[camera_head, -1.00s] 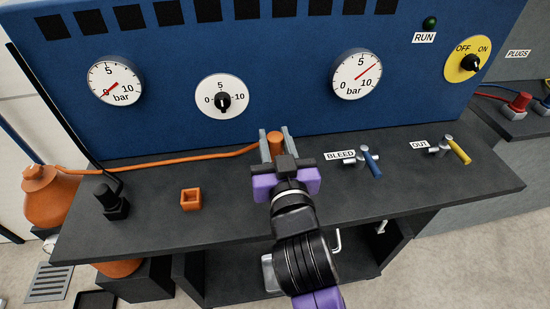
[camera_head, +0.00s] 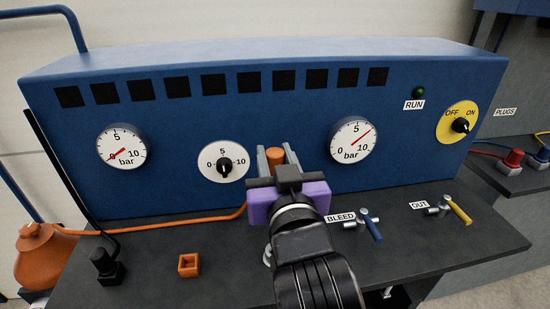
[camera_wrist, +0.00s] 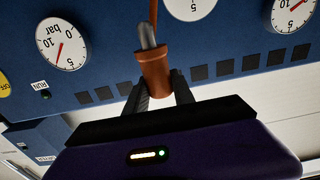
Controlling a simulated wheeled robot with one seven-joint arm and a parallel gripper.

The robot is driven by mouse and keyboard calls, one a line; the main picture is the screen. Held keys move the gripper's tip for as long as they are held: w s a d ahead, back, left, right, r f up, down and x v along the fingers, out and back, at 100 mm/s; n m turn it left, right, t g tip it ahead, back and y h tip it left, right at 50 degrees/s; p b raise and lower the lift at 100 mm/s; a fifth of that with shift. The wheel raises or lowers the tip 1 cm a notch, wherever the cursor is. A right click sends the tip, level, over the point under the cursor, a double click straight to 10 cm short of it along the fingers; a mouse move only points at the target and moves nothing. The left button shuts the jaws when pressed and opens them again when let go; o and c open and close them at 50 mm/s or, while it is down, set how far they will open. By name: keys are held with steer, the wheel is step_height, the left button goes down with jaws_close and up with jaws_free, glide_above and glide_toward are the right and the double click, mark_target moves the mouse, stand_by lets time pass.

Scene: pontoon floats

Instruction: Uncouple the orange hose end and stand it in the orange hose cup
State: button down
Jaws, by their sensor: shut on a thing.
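My gripper (camera_head: 276,160) is shut on the orange hose end (camera_head: 275,158), holding it above the bench in front of the blue panel. In the wrist view the hose end (camera_wrist: 154,72) sits between the fingers, with a grey tip showing. The orange hose (camera_head: 170,224) runs along the bench from the left and rises toward my gripper. The orange hose cup (camera_head: 189,265), a small square open holder, stands empty on the bench, left of and below my gripper. A pale metal part shows at the left edge of my arm, mostly hidden.
A black knobbed fitting (camera_head: 106,267) stands left of the cup, and an orange vessel (camera_head: 43,258) at the far left. The blue BLEED valve (camera_head: 370,225) and yellow OUT valve (camera_head: 456,208) are on the right. The panel with gauges (camera_head: 122,147) rises behind. Bench around the cup is clear.

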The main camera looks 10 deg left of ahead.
steer(key=shift+r+p, duration=1.85)
steer(key=shift+r, duration=0.4)
stand_by(0.6)
